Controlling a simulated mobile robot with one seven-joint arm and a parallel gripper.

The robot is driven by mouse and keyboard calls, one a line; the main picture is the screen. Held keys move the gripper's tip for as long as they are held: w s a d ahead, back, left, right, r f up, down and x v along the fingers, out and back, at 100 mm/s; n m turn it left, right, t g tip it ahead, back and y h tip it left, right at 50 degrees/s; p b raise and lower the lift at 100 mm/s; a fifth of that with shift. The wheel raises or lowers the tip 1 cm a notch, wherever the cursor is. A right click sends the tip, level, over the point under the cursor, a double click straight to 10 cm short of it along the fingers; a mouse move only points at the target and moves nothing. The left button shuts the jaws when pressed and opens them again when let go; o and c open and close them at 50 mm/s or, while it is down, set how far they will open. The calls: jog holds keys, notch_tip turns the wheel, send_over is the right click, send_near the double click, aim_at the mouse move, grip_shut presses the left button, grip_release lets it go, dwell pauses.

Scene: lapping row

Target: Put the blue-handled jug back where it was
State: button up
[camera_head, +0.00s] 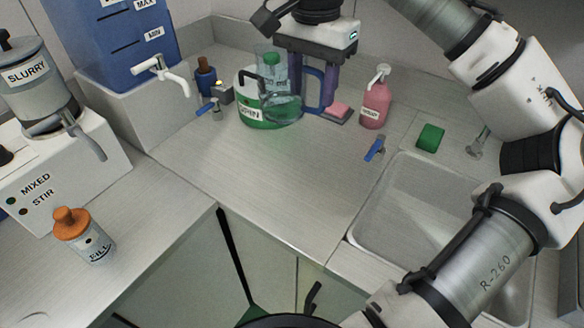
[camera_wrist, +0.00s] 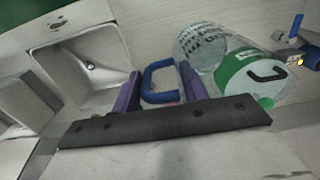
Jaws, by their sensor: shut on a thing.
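The clear jug (camera_head: 284,108) with a blue handle (camera_head: 313,92) is at the back of the steel counter, upright, with some liquid low inside. It also shows in the wrist view (camera_wrist: 203,48), its blue handle (camera_wrist: 157,72) between my purple fingers. My gripper (camera_head: 312,88) comes down from above and is shut on the handle; it also shows in the wrist view (camera_wrist: 160,88). Whether the jug's base touches the counter I cannot tell. A white and green container (camera_head: 248,98) stands directly behind and left of the jug, partly hidden by it.
A pink pump bottle (camera_head: 375,98) and green sponge (camera_head: 430,137) stand right of the gripper, by the sink (camera_head: 405,200). A blue tank (camera_head: 120,40) with a white tap is at left. An orange-capped bottle (camera_head: 85,240) is front left. The middle counter (camera_head: 270,175) is clear.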

notch_tip(320, 180, down, 19)
jog(key=shift+s+f, duration=0.1)
dwell(0.4)
jog(key=o, duration=1.3)
jog(key=shift+f+b, duration=0.1)
jog(key=shift+b, duration=0.2)
notch_tip(320, 180, up, 12)
jog(key=shift+r, duration=0.15)
